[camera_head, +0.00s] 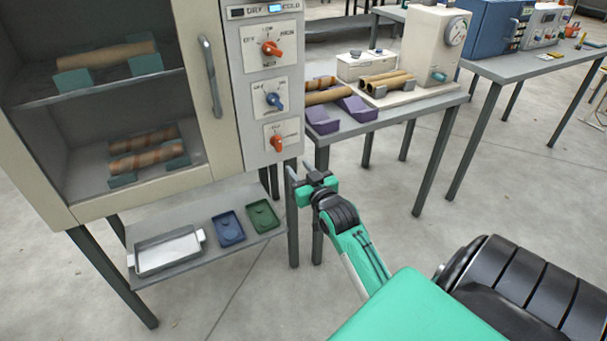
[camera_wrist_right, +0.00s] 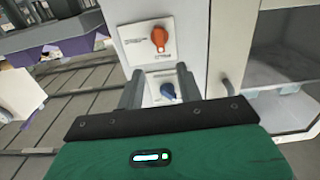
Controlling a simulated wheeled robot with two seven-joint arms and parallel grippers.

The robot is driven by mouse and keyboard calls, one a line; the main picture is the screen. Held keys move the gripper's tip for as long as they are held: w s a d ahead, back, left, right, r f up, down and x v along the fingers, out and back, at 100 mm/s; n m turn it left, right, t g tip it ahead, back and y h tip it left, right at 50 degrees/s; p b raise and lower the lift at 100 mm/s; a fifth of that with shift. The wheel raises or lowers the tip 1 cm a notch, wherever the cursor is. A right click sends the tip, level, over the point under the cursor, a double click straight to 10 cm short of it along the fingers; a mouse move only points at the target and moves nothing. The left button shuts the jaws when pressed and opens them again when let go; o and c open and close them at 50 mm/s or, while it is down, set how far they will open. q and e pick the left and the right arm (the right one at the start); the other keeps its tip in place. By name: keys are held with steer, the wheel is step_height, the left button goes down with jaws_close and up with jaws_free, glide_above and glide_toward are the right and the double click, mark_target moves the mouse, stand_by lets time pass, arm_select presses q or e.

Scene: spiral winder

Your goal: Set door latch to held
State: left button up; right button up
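The lowest orange knob (camera_head: 277,142) on the cabinet's control panel appears to be the door latch. It also shows in the right wrist view (camera_wrist_right: 160,38), which looks upside down; its label is too small to read. The cabinet's glass door (camera_head: 108,75) looks shut, with a vertical handle (camera_head: 210,77). My right gripper (camera_head: 301,168) is just below and right of that knob, apart from it. In the wrist view its two fingers (camera_wrist_right: 160,72) are spread with nothing between them. My left gripper is not in view.
Above the latch knob are a blue knob (camera_head: 274,100) and a larger orange knob (camera_head: 270,48). A shelf below holds a metal tray (camera_head: 168,252), a blue tray (camera_head: 228,229) and a green tray (camera_head: 262,215). A side table (camera_head: 400,112) with tubes and purple cradles stands close right.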

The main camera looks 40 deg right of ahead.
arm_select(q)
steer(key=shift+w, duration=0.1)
arm_select(e)
steer(key=shift+v, duration=0.85)
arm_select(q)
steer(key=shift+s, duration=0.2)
arm_select(e)
steer(key=shift+f, duration=0.1)
